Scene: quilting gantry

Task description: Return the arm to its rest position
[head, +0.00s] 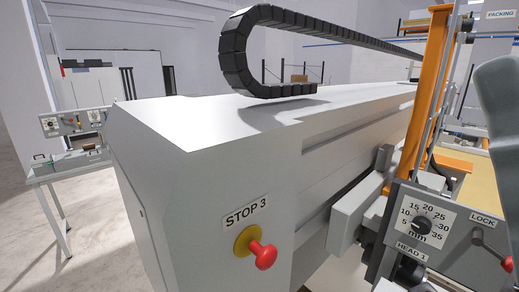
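Neither of my grippers shows in the head view. A smooth grey rounded shape (500,100) at the right edge looks like part of my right arm, cut off by the frame. Its gripper end is hidden or out of the picture. Nothing of my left arm is in view.
A long white machine beam (200,180) fills the middle, with a red STOP 3 button (265,256) on its end. A black cable chain (235,60) curls above it. At right stand an orange upright (422,110), a HEAD 1 dial (421,225) and a red-knobbed LOCK lever (478,240). A side table (70,165) stands left.

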